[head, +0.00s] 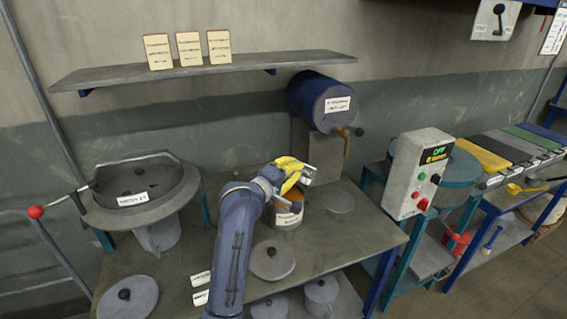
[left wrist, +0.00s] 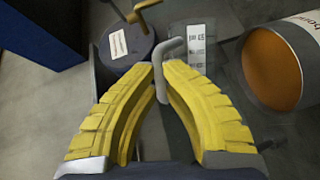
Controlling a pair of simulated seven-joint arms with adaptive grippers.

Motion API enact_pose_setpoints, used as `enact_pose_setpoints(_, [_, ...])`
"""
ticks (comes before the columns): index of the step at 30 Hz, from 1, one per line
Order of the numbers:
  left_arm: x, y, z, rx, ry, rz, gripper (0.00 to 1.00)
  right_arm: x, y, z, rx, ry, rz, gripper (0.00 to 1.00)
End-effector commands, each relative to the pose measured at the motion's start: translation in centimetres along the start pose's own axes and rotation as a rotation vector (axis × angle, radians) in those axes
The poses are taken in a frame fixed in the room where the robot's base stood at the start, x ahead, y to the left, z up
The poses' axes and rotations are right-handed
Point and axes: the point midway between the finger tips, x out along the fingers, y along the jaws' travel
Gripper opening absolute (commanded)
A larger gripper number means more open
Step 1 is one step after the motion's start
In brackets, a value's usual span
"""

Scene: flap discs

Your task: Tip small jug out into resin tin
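In the left wrist view my left gripper (left wrist: 163,72) is closed around a bent grey handle of the small jug (left wrist: 172,44). Part of the jug's grey body with a white label shows beyond the fingertips; its tilt is hard to tell. In the head view only a small grey piece of the jug (head: 308,174) shows. The tin (left wrist: 308,38) is at the right in the wrist view, apart from the jug, with an orange inside. My right gripper is out of view.
A blue drum (head: 318,100) with a tap stands behind. A control box (head: 417,172) is at the right. Flat lids (head: 271,260) lie on the bench (head: 350,245), which has bare room right of the tin.

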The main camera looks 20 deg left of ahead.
Motion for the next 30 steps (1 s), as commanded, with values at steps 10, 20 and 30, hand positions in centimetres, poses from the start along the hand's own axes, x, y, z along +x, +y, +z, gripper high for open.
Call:
enact_pose_setpoints(10, [1.4,-3.5,4.3,0.703,0.036,-0.198,0.00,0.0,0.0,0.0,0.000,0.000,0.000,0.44])
enact_pose_setpoints(20, [1.5,-5.6,4.6,1.148,0.061,-0.320,0.00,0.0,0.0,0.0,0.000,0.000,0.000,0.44])
enact_pose_setpoints(30, [1.6,-6.3,4.5,1.303,0.070,-0.363,0.00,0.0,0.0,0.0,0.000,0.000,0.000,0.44])
